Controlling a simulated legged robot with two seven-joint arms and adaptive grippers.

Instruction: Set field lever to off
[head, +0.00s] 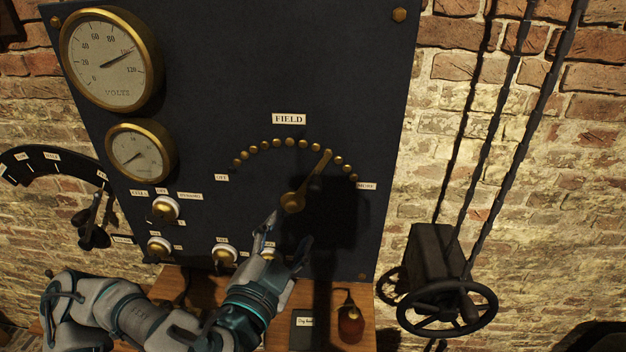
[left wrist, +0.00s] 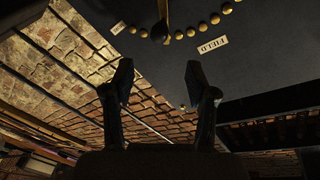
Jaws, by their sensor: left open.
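The field lever (head: 314,175) is a brass arm on a round hub, below the FIELD label (head: 289,119) on a dark panel. It points up and right, with its tip at the right part of an arc of brass studs (head: 278,143). A small label, likely OFF (head: 221,177), is at the arc's left end. My left gripper (head: 286,232) is open and empty, just below the lever's hub and apart from the lever arm. In the left wrist view both fingers (left wrist: 158,80) are spread, with the lever (left wrist: 162,12) partly seen at the top edge.
Two brass-rimmed gauges (head: 110,58) are at the panel's upper left. Several knobs (head: 165,208) sit along its lower left. A wooden shelf (head: 275,310) below bears a reddish jar (head: 350,322). A handwheel (head: 447,308) and chains are at the right.

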